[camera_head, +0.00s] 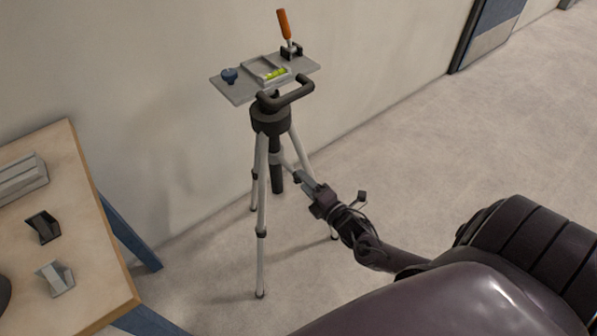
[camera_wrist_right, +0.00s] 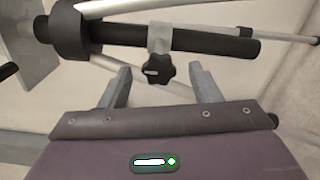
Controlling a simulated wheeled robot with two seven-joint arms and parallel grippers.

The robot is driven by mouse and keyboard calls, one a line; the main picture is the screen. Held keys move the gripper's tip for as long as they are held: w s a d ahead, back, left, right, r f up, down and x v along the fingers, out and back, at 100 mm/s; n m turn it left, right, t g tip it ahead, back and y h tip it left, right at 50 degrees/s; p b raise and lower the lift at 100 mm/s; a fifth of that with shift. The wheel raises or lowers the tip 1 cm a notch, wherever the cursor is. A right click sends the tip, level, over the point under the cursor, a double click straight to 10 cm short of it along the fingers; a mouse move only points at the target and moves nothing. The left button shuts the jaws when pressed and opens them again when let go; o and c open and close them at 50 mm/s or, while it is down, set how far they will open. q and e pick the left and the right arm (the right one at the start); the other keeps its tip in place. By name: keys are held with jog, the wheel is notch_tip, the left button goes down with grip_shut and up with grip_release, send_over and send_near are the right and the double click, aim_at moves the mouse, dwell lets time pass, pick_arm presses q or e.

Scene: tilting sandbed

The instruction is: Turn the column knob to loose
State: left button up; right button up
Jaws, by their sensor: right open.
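The column knob (camera_wrist_right: 158,70) is a black star-shaped knob with a small white mark on its face. It sits on a light grey collar around the dark centre column (camera_wrist_right: 215,45) of the tripod. In the head view the column (camera_head: 277,178) hangs below the tripod's top, and the knob is hard to make out. My right gripper (camera_head: 300,178) is close to the column. In the right wrist view its two grey fingers (camera_wrist_right: 162,85) are apart, with the knob between and a little beyond their tips. It appears clear of both fingers. My left gripper is not in view.
The tripod's grey top plate (camera_head: 236,93) carries a blue knob (camera_head: 230,75), a green level (camera_head: 275,73) and an orange-handled part (camera_head: 284,24). Tripod legs (camera_head: 262,215) spread around my right gripper. A wooden table (camera_head: 95,255) with several blocks stands at left. Floor at right is open.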

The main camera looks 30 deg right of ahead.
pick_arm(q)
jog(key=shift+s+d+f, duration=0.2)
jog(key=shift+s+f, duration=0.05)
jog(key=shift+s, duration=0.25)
pick_arm(e)
jog(key=shift+s+d, duration=0.15)
jog(key=shift+s, duration=1.35)
